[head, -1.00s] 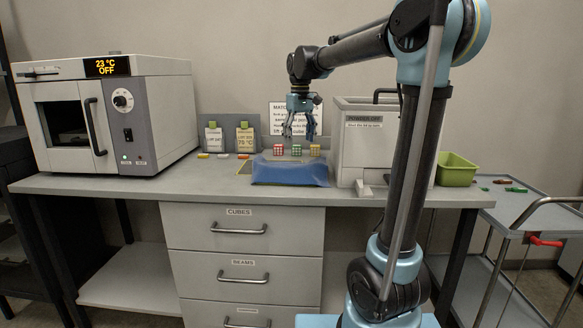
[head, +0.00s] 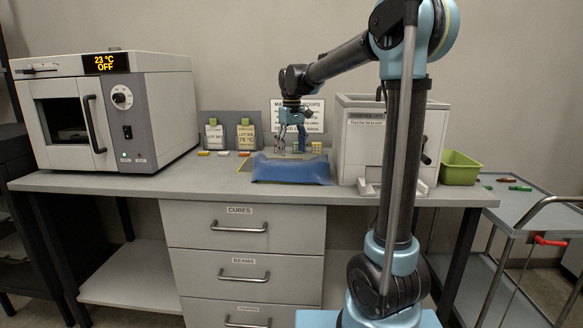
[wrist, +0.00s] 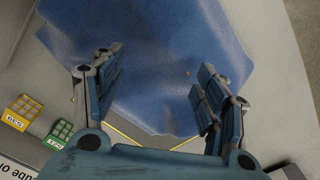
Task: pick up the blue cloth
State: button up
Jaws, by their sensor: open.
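The blue cloth (head: 290,172) lies on the bench top, its near edge at the front of the bench. In the wrist view the cloth (wrist: 150,90) fills the middle, slightly wrinkled, with a small reddish speck on it. My gripper (head: 291,150) is above the cloth's far part in the head view. Whether the fingertips touch the cloth cannot be told.
A yellow lattice cube (wrist: 21,112) and a green one (wrist: 58,133) stand close beside the cloth. A white powder box (head: 363,145) stands to its right, an oven (head: 160,110) to the left. A green bin (head: 460,168) is further right. Bench left of the cloth is mostly clear.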

jog(key=shift+f, duration=1.45)
jog(key=shift+c, duration=0.4)
grip_shut()
jog(key=shift+r, duration=0.1)
dwell(0.3)
notch_tip(320, 180, up, 12)
dwell(0.5)
notch_tip(320, 180, up, 18)
dwell(0.7)
